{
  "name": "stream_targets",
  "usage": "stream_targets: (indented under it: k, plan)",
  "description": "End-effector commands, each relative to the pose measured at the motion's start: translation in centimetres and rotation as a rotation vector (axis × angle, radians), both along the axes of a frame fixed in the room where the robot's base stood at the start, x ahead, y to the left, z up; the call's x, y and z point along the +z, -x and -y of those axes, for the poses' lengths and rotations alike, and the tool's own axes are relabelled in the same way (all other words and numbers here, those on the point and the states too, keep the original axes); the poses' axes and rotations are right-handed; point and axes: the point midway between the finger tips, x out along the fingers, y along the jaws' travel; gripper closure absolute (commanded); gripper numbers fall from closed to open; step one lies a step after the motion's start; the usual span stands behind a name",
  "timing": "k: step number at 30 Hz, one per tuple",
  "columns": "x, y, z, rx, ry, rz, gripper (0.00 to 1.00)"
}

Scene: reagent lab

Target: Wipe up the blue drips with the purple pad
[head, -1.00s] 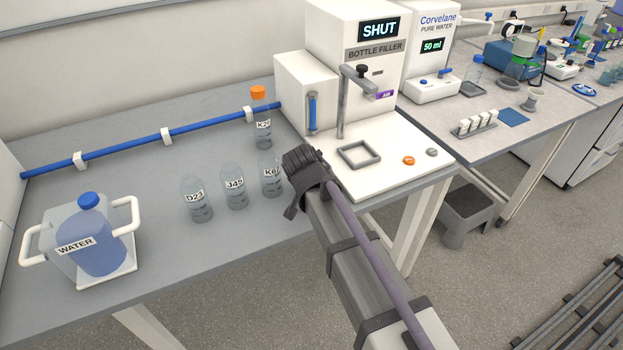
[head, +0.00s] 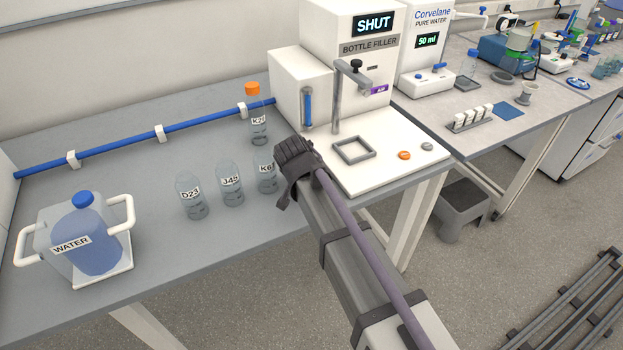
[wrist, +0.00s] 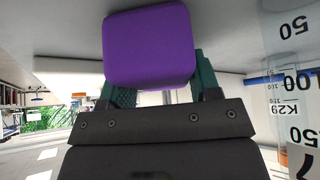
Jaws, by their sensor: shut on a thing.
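The purple pad (wrist: 148,45) fills the top middle of the wrist view. My gripper (wrist: 152,92) is shut on it, with a green finger on each side. In the head view my arm hides the gripper's fingers and the pad; only the wrist end shows, at the bench edge by the bottle filler (head: 368,45). I cannot make out any blue drips in either view.
Clear bottles D23 (head: 190,198), J45 (head: 230,187) and K6 (head: 266,175) stand left of my wrist. Orange-capped bottle K29 (head: 259,124) stands behind, and its side shows close at the wrist view's right (wrist: 290,85). A water container (head: 85,245) is at far left.

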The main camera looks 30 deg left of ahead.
Motion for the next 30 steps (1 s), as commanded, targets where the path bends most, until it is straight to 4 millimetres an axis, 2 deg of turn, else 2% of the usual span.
stream_targets:
  k: [8,21,30]
  plan:
    - [0.6,0.0,0.1,0.000,0.000,0.000,0.62]
    - [6.3,0.0,0.1,0.000,0.000,0.000,0.62]
    - [6.1,0.0,0.1,0.000,0.000,0.001,0.62]
